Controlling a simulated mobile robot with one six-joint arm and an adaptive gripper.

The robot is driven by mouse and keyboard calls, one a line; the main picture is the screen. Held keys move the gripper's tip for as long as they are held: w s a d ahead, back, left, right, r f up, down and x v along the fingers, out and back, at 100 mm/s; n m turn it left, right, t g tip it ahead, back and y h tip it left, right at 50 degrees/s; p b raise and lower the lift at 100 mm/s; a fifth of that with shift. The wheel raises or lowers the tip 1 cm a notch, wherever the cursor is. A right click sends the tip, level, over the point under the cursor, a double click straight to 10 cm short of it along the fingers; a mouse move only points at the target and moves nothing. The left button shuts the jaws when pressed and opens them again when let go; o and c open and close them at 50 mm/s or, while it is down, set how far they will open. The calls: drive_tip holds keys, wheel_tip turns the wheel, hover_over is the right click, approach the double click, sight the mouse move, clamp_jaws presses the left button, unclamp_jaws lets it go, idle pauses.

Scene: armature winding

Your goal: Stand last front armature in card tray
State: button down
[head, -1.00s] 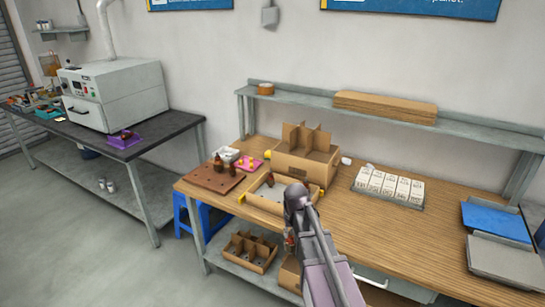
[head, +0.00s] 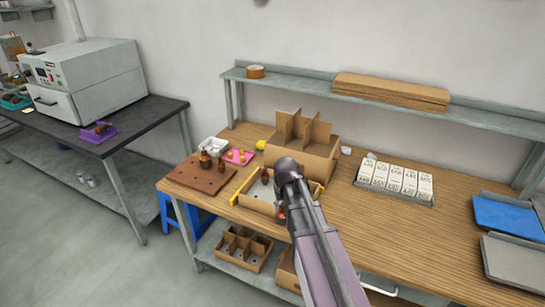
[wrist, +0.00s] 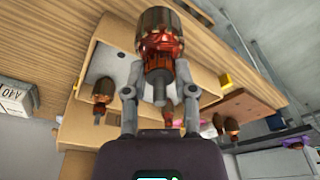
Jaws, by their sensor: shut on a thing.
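My gripper (wrist: 158,85) is shut on a dark brown armature (wrist: 158,45) with a red winding and a thin shaft. The shallow card tray (head: 255,205) is on the wooden bench. In the head view, my arm covers the tray's right part, and the held armature (head: 281,213) shows by its front wall. One armature (head: 265,176) stands in the tray. In the wrist view, the tray (wrist: 105,62) is behind the held armature, with another armature (wrist: 103,92) to the left and one partly hidden behind my fingers. I cannot tell the held armature's clearance from the tray.
A brown board (head: 190,178) with armatures (head: 205,160) is left of the tray. A divided carton (head: 305,158) stands behind it. White boxes (head: 395,180) are to the right. A partitioned box (head: 243,248) is on the lower shelf.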

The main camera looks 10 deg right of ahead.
drive_tip(key=shift+w+a, duration=0.1)
drive_tip(key=shift+w, duration=0.05)
drive_tip(key=shift+r, duration=0.1)
drive_tip(key=shift+w+r+p, duration=0.3)
drive_tip(key=shift+w+p, duration=0.05)
drive_tip(key=shift+w, duration=0.15)
drive_tip(key=w+r+n+p, duration=0.2)
drive_tip(key=w+r+p, duration=0.6)
drive_tip(key=w, duration=0.5)
drive_tip(key=shift+w+d, duration=0.25)
drive_tip(key=shift+w, duration=0.15)
drive_tip(key=shift+f, duration=0.2)
wheel_tip(320, 180, down, 10)
drive_tip(key=b, duration=1)
drive_tip(key=shift+b, duration=0.3)
drive_tip(key=shift+s+f+b, duration=0.1)
drive_tip(key=shift+f+b, duration=1.05)
drive_tip(key=shift+f, duration=0.15)
